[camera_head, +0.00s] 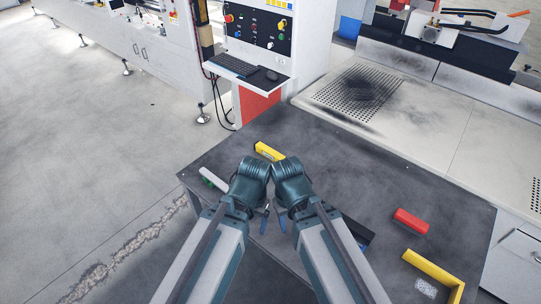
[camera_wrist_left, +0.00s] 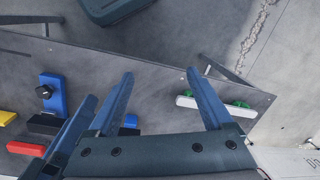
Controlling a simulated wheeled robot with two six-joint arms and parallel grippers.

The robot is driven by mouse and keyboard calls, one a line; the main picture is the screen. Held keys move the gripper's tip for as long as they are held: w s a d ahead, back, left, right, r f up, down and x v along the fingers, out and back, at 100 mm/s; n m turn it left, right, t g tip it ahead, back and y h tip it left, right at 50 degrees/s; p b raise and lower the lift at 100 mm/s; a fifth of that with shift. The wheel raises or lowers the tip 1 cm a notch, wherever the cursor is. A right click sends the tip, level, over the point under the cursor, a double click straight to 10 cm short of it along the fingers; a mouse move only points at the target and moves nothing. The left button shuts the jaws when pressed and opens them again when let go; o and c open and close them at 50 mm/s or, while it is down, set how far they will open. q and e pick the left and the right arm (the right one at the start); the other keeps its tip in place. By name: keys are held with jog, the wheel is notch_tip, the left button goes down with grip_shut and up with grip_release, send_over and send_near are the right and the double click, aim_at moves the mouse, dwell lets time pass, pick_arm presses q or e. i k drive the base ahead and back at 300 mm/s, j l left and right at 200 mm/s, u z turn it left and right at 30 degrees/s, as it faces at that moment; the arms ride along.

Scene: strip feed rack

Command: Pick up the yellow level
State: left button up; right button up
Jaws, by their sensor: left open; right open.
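The yellow level (camera_head: 269,151) is a short yellow bar lying near the far edge of the dark table, just beyond my two wrists in the head view. I cannot make it out in the left wrist view. My left gripper (camera_head: 264,218) and right gripper (camera_head: 282,219) hang side by side over the middle of the table, on the near side of the level and apart from it. In the left wrist view the left gripper's fingers (camera_wrist_left: 163,87) are spread with nothing between them. The right gripper's fingers are small and partly hidden in the head view.
A white bar with green parts (camera_head: 213,180) lies left of my grippers. A red block (camera_head: 411,220) and an L-shaped yellow piece (camera_head: 434,265) lie at the right. A blue piece with a black knob (camera_wrist_left: 53,95) is mostly behind my right arm. A machine bed (camera_head: 440,115) stands behind.

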aim_at(264, 150)
jog(key=u, duration=1.6)
jog(key=i, duration=3.05)
jog(key=i+j+z, duration=0.1)
jog(key=i+z, duration=0.15)
jog(key=i, duration=0.25)
jog(key=z, duration=4.4)
